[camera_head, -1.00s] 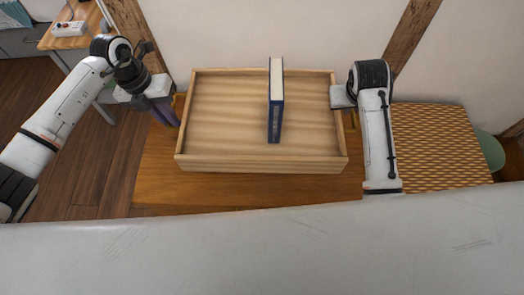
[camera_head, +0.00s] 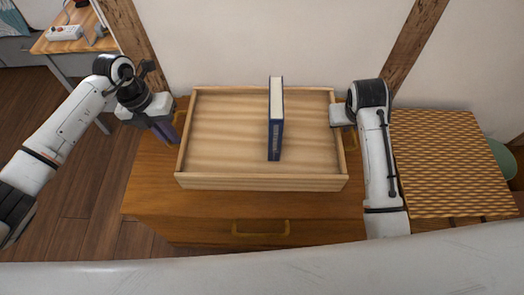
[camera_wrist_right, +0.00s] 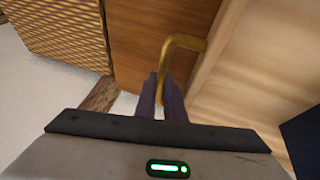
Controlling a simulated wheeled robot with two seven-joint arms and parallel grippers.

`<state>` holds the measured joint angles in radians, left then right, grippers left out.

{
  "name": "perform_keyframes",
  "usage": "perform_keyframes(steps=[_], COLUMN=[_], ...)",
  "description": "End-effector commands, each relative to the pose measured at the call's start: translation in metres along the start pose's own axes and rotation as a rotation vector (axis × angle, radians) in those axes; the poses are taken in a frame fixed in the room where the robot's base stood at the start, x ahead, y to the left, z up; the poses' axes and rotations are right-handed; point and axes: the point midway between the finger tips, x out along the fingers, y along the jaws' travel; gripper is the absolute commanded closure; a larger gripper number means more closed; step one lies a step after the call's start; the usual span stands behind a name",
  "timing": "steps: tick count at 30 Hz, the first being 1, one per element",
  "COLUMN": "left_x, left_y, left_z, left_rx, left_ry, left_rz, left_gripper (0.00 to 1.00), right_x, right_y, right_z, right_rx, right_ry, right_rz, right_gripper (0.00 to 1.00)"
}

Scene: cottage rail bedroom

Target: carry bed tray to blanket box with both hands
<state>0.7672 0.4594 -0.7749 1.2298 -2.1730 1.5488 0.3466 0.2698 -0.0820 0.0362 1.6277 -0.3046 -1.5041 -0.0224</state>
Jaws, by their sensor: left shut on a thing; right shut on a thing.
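The bed tray (camera_head: 260,182) is a pale wooden tray with low walls and brass side handles. It lies level over a brown wooden chest (camera_head: 150,205); I cannot tell whether it touches the top. My left gripper (camera_head: 168,136) is shut at the tray's left handle (camera_head: 180,122), mostly hidden by the hand. My right gripper (camera_wrist_right: 160,98) is shut on the right brass handle (camera_wrist_right: 185,42), beside the tray wall (camera_wrist_right: 215,45). A woven-topped piece (camera_head: 450,160) stands right of the chest, likely the blanket box.
A dark blue book (camera_head: 276,120) stands upright in the tray. A brass drawer handle (camera_head: 262,230) is on the chest front. A wall with timber posts (camera_head: 410,45) rises behind. A desk (camera_head: 70,40) stands at far left, with open wood floor (camera_head: 75,215) before it.

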Motion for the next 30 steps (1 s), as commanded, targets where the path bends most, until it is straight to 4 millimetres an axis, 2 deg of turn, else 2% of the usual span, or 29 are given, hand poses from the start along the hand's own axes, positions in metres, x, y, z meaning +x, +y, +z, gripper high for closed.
perform_keyframes(steps=[1, 28, 29, 30], left_x=[0.000, 0.047, 0.047, 0.045], left_y=[0.004, 0.013, 0.013, 0.013], left_z=[0.001, 0.001, 0.000, 0.000], left_rx=[-0.005, -0.005, -0.005, -0.005], left_ry=[-0.002, -0.002, 0.001, 0.001], left_rz=[0.007, 0.007, 0.009, 0.008], left_gripper=[1.00, 1.00, 0.88, 0.81], right_x=[0.001, 0.044, 0.043, 0.042], right_y=[0.005, -0.005, -0.005, -0.005], right_z=[-0.001, 0.017, 0.018, 0.017], right_rx=[0.003, 0.003, 0.002, 0.002], right_ry=[0.005, 0.005, 0.000, 0.000], right_rz=[0.011, 0.010, 0.009, 0.009], right_gripper=[1.00, 1.00, 0.88, 0.81])
